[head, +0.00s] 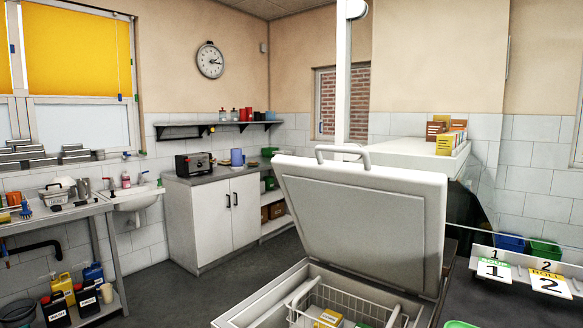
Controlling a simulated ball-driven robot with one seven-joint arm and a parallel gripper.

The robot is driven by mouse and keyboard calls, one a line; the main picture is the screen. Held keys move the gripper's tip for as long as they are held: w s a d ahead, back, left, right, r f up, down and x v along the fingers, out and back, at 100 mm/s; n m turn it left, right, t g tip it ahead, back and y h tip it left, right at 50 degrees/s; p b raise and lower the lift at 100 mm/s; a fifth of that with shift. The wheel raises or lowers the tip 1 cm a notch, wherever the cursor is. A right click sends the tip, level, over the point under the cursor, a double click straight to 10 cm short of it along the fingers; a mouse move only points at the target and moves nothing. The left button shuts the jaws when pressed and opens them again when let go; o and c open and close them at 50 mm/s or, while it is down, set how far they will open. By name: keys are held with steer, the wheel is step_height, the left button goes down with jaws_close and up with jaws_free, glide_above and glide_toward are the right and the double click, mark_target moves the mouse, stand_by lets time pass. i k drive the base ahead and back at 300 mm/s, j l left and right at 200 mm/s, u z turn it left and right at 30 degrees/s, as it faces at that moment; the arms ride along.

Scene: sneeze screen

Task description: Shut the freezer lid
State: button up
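The freezer lid (358,215) stands open in the head view, a pale grey panel tilted up from the chest freezer. A white bar handle (342,155) runs along its top edge. The white freezer body (258,302) is below at the bottom of the picture, cut off by the frame. Inside its opening hangs a white wire basket (350,298) with yellow boxes (328,318) in it. My gripper is not in view.
A counter (420,152) with boxes stands behind the lid. A white cabinet (225,215) is behind at left. A sink (135,198) and bench (50,218) line the left wall. Dark floor between is clear.

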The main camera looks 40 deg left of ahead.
mark_target(385, 225)
steer(key=u, duration=0.9)
